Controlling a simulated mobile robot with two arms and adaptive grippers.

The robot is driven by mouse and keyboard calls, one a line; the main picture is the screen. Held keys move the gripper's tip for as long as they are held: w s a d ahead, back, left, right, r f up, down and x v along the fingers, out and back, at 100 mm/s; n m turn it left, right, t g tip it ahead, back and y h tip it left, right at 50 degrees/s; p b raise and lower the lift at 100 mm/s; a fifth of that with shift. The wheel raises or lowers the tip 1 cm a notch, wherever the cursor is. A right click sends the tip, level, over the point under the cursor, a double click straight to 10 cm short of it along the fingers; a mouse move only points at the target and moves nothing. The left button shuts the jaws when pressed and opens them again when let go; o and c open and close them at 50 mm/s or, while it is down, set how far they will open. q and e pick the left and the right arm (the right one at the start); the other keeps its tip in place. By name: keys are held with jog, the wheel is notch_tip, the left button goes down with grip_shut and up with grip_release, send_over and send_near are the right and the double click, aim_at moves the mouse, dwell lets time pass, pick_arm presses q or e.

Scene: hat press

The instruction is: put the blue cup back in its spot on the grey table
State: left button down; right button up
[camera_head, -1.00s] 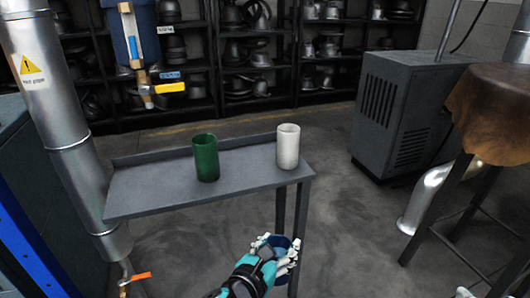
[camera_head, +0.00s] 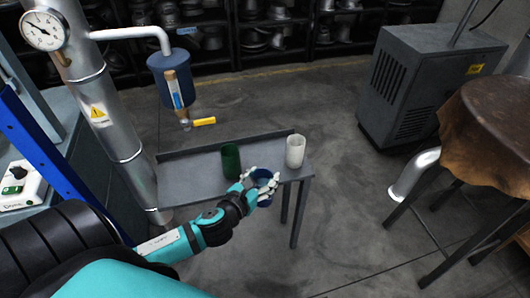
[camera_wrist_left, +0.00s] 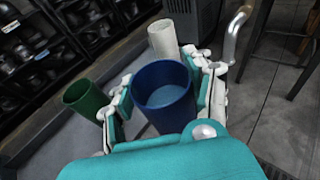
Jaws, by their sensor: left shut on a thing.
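The blue cup (camera_wrist_left: 163,95) is upright between the fingers of my left gripper (camera_head: 262,186), which is shut on it. In the head view the cup (camera_head: 265,200) shows only in part, at the front edge of the grey table (camera_head: 190,183). Whether it touches the table I cannot tell. A green cup (camera_head: 231,161) and a white cup (camera_head: 295,151) stand on the table behind the gripper, one to each side. They also show in the left wrist view, green (camera_wrist_left: 84,98) at left and white (camera_wrist_left: 164,40) beyond the blue cup. My right gripper is not in view.
A metal pipe with a gauge (camera_head: 45,31) stands left of the table, with a blue canister (camera_head: 172,80) behind it. A grey cabinet (camera_head: 425,85) and a leather-topped stool (camera_head: 490,125) stand at right. The table's left part is bare.

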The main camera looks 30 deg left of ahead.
pick_arm(q)
jog(key=shift+s+a+r+p, duration=0.15)
jog(key=shift+a+r+p, duration=0.3)
jog(key=shift+r+p, duration=0.4)
jog(key=shift+w+a, duration=0.2)
jog(key=shift+w, duration=0.05)
jog(key=w+a+f, duration=0.2)
jog(key=w+a, duration=0.1)
jog(key=w, duration=0.4)
jog(key=w+a+f, duration=0.3)
jog(key=w+a, duration=0.1)
jog(key=w, duration=0.2)
jog(key=shift+w+p, duration=0.3)
jog(key=shift+w, duration=0.05)
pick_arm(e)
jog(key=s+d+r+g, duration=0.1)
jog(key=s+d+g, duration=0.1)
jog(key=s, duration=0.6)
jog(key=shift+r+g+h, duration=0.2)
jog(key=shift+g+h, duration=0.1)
pick_arm(q)
jog(key=shift+f, duration=0.25)
jog(key=shift+c, duration=2.4)
grip_release()
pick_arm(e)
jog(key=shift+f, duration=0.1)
pick_arm(q)
jog(key=shift+r, duration=0.15)
